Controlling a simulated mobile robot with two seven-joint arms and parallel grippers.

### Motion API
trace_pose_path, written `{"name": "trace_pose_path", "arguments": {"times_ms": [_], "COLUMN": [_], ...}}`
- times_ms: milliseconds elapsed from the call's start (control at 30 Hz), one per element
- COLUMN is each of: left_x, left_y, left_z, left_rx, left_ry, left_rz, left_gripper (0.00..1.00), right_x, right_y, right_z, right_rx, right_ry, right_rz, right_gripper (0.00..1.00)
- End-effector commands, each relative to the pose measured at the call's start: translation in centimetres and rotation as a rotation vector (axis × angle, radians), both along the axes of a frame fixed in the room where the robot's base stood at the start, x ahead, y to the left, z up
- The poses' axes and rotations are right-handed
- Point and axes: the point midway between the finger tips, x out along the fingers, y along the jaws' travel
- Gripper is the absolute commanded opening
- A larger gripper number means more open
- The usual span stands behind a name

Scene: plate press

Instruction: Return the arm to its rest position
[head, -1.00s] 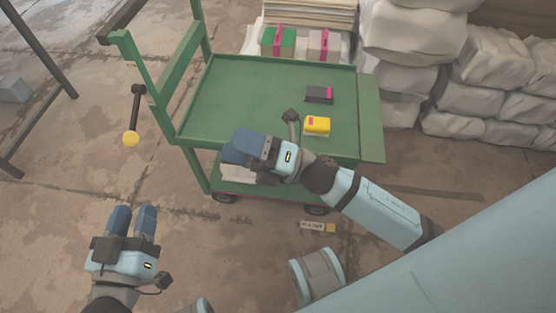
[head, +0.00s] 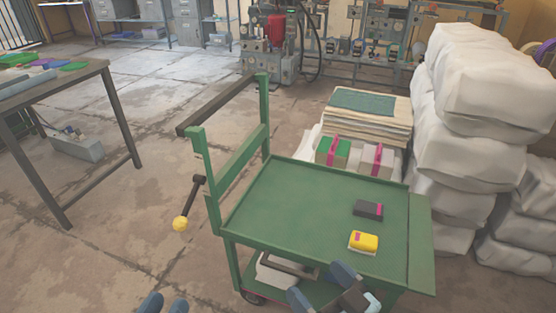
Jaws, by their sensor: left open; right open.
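My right gripper (head: 321,286) is at the bottom of the head view, in front of the near edge of the green cart (head: 290,205). Its two blue fingers are spread apart with nothing between them. My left gripper (head: 164,306) shows only its two blue fingertips at the bottom edge, left of the cart. They are apart and empty. The rest of both arms is mostly out of view. A yellow block (head: 363,242) and a dark block with a pink end (head: 368,209) lie on the cart top, apart from both grippers.
The cart has a green upright handle frame (head: 203,180) and a lever with a yellow knob (head: 181,224) on its left. White sacks (head: 470,150) are stacked at right. A table (head: 95,85) stands far left. Floor between table and cart is clear.

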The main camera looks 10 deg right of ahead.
Motion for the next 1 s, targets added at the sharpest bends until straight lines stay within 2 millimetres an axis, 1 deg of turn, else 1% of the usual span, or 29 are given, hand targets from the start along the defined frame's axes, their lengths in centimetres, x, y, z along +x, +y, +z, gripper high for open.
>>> {"name": "trace_pose_path", "arguments": {"times_ms": [133,267,400,567,767,900,1000], "left_x": [0.0,0.2,0.3,0.0,-1.0,-2.0,-2.9], "left_y": [0.1,0.4,1.2,2.2,3.6,4.7,5.5], "left_z": [0.7,2.4,4.1,5.5,7.2,8.4,9.0], "left_rx": [0.01,0.04,0.092,0.152,0.224,0.273,0.303], "left_ry": [0.012,0.053,0.123,0.204,0.311,0.384,0.431], "left_rz": [0.001,0.014,0.034,0.054,0.076,0.089,0.097], "left_gripper": [0.43,0.43,0.43,0.43,0.43,0.43,0.43], "right_x": [0.1,0.2,0.3,0.0,-1.0,-2.0,-2.8], "right_y": [-0.1,-0.4,-1.1,-2.1,-3.6,-4.7,-5.4], "right_z": [0.8,2.5,4.1,5.5,7.2,8.5,9.0], "right_rx": [-0.009,-0.04,-0.092,-0.152,-0.226,-0.275,-0.305], "right_ry": [0.011,0.05,0.12,0.203,0.308,0.381,0.429], "right_rz": [-0.003,-0.016,-0.034,-0.054,-0.076,-0.089,-0.096], "right_gripper": [1.0,1.0,1.0,1.0,1.0,1.0,1.0]}}
